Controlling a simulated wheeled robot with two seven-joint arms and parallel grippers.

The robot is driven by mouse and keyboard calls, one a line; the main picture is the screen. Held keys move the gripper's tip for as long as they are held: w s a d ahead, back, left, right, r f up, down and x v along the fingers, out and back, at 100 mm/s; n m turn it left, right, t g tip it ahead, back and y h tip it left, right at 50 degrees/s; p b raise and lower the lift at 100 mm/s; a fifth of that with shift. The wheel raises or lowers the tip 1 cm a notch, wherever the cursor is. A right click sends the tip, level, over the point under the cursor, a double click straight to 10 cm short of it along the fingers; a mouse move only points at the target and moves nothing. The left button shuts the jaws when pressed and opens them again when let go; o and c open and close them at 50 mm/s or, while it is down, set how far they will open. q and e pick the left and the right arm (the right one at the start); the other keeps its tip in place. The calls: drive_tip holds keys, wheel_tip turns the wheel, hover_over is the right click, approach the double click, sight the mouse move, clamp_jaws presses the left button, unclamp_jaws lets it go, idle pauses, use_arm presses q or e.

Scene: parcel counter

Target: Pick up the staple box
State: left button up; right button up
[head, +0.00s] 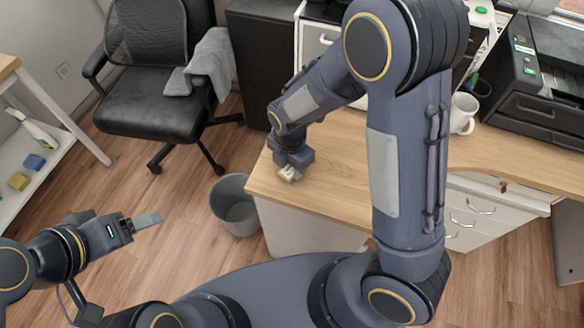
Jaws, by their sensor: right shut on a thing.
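My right gripper (290,170) is at the left end of the wooden desk, pointing down, low over the desktop near its edge. It is shut on a small pale box, which I take to be the staple box (287,174). Only a little of the box shows under the gripper; whether it touches the desktop is hard to tell. My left gripper (147,221) is out over the floor at the left, away from the desk. Its grey fingers are seen nearly edge-on, so their gap cannot be made out, and nothing shows in them.
The desk (335,150) is bare around the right gripper. A grey bin (235,207) stands on the floor beside it. A white mug (463,113) and a black printer (540,80) are at the right. A black chair (150,105) with a grey towel (208,65) stands behind.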

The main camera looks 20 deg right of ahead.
drive_tip(key=shift+c, duration=1)
